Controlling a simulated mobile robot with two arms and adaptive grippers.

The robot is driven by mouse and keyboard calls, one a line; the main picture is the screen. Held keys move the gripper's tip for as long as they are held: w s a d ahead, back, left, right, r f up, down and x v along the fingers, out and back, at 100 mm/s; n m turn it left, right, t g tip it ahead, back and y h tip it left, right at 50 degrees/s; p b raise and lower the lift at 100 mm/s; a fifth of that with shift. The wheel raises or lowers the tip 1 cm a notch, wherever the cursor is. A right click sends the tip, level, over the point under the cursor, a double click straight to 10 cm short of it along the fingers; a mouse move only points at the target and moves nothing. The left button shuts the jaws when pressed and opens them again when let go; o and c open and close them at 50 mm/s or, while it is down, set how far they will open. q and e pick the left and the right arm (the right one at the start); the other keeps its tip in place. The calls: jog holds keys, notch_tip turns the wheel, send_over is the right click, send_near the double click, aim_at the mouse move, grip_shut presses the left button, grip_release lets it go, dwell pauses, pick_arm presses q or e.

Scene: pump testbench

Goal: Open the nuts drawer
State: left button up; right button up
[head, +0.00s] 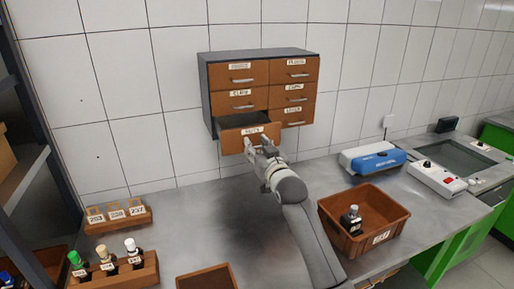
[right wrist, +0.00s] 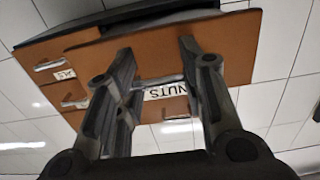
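The dark cabinet (head: 207,95) on the tiled wall has brown drawers with silver handles. The bottom-left nuts drawer (head: 232,142) is partly pulled out, and its dark inside shows from above. In the right wrist view the NUTS label (right wrist: 166,91) appears upside down, with a silver handle bar beside it. My right gripper (head: 258,146) is at the drawer front. Its two fingers (right wrist: 156,60) are spread apart, with the label and part of the handle seen between them. Whether a finger touches the handle cannot be told. My left gripper is not in view.
Below is a grey worktop (head: 215,220). A brown bin (head: 335,222) with a bottle stands right, near a blue-and-white device (head: 373,160). Bottle racks (head: 135,275) stand front left. The other drawers look shut. A dark shelf frame (head: 45,140) borders the left.

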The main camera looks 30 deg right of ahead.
jog(key=o, duration=0.5)
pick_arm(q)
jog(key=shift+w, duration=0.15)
pick_arm(e)
jog(key=v, duration=1.2)
jog(key=shift+s, duration=0.1)
jog(key=shift+f, duration=0.1)
